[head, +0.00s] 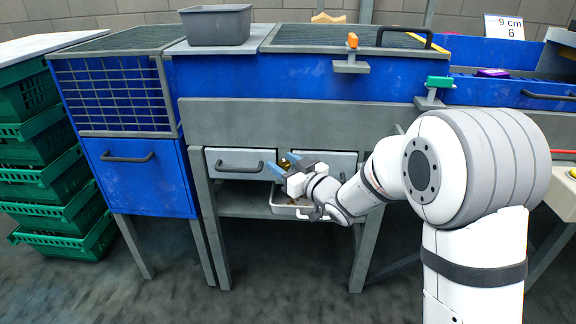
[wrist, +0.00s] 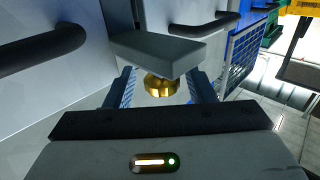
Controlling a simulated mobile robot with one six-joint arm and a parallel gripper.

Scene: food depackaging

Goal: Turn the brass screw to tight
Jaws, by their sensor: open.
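The brass screw (wrist: 161,86) shows in the wrist view as a round gold knob under a grey block (wrist: 155,50). It lies between the two blue fingers of my gripper (wrist: 160,88), which are apart, one on each side. I cannot tell whether either finger touches it. In the head view my gripper (head: 281,168) is at the grey drawer fronts below the blue machine, and a small gold part of the brass screw (head: 284,162) shows beside the fingers. The screw's thread is hidden.
A grey drawer (head: 226,164) with a dark handle is left of my gripper. A blue cabinet (head: 140,178) and stacked green crates (head: 45,185) stand at the left. A dark handle (wrist: 40,50) is close in the wrist view.

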